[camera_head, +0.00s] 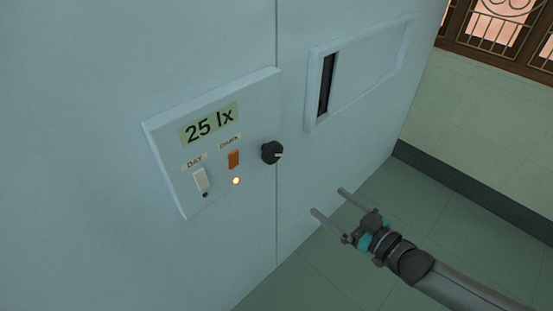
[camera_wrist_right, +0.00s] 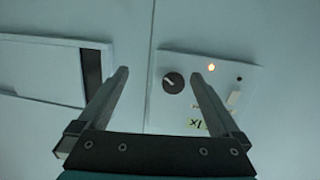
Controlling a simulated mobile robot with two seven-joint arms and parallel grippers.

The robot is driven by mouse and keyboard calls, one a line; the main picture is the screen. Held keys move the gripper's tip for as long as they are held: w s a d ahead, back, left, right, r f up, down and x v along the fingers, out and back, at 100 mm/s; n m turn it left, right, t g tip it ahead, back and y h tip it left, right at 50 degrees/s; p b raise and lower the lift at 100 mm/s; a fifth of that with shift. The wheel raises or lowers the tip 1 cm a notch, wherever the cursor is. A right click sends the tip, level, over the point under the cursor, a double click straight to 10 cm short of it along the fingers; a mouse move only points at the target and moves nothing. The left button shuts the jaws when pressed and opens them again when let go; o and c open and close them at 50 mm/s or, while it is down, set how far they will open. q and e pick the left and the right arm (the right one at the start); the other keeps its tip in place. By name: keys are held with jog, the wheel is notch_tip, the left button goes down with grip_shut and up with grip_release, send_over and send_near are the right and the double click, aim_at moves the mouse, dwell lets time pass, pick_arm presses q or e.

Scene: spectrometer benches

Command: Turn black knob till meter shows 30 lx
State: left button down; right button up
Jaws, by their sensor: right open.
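The black knob (camera_head: 272,153) sits on the right part of a light panel (camera_head: 160,143) on the pale wall, with a white pointer mark on its face. The meter (camera_head: 209,123) above the switches reads 25 lx. My right gripper (camera_head: 327,202) is open and empty, below and to the right of the knob in the head view, apart from it. In the right wrist view the knob (camera_wrist_right: 173,83) shows between the two open fingers (camera_wrist_right: 160,82), beyond their tips. The meter is partly hidden there by a finger. My left gripper is not in view.
The panel also has a white DAY switch (camera_head: 200,180), an orange DARK switch (camera_head: 233,159) and a lit lamp (camera_head: 236,181). A framed recess with a dark slot (camera_head: 326,84) is on the wall to the right. Green floor lies below, clear around my right arm.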

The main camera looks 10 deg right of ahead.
notch_tip(320, 180, up, 6)
jog(key=a+n+y, duration=0.1)
jog(key=a+y, duration=0.2)
jog(key=b, duration=0.3)
send_near(275, 156)
jog(key=shift+t, duration=0.3)
jog(key=x, duration=0.8)
jog(key=shift+f, duration=0.3)
jog(key=shift+w+a, duration=0.35)
jog(key=shift+w, duration=0.15)
jog(key=shift+w+a, duration=0.1)
jog(key=shift+w, duration=0.05)
jog(key=shift+c, duration=0.4)
